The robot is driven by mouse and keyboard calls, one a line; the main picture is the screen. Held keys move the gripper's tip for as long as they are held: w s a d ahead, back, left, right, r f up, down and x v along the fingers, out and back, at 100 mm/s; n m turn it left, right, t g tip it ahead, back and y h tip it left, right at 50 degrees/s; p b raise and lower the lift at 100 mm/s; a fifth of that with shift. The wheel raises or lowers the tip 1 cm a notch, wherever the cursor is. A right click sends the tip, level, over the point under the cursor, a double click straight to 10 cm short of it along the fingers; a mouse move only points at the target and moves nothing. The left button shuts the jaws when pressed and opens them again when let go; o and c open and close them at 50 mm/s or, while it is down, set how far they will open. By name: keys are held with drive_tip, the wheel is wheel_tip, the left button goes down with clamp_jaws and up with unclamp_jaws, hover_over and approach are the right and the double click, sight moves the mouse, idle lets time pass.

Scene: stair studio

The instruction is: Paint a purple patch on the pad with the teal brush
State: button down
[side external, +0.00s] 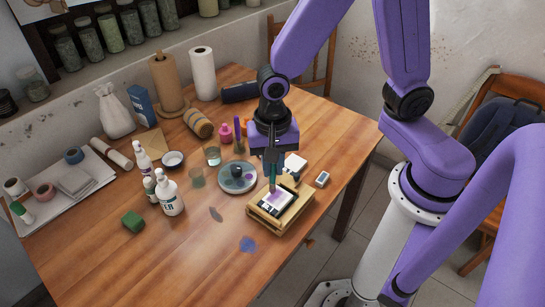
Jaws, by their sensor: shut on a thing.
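The pad (283,207) lies on a small wooden stand (266,213) near the table's right front edge. It is white with dark edging and has a purple patch (276,199) on it. My gripper (271,160) is above the pad, shut on the teal brush (273,178). The brush points down, close to upright, with its lower end at the pad's far part by the purple. I cannot tell whether the bristles touch the pad. A round palette plate (228,188) with dark and coloured paint spots lies just left of the brush.
Glass cups (213,155), white bottles (170,197) and a green sponge (133,222) stand left of the palette. A small white box (322,179) lies right of the stand. Paper rolls (203,73) stand at the back. The table's front is mostly clear, with a blue stain (247,244).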

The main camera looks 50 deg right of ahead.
sight(272, 181)
wheel_tip(272, 181, down, 6)
drive_tip(key=shift+r, duration=0.1)
drive_tip(key=shift+d, duration=3.3)
drive_tip(key=shift+a, duration=3.2)
drive_tip(key=shift+a+r, duration=0.1)
drive_tip(key=shift+a, duration=0.1)
drive_tip(key=shift+d+r, duration=0.1)
drive_tip(key=shift+r, duration=3.75)
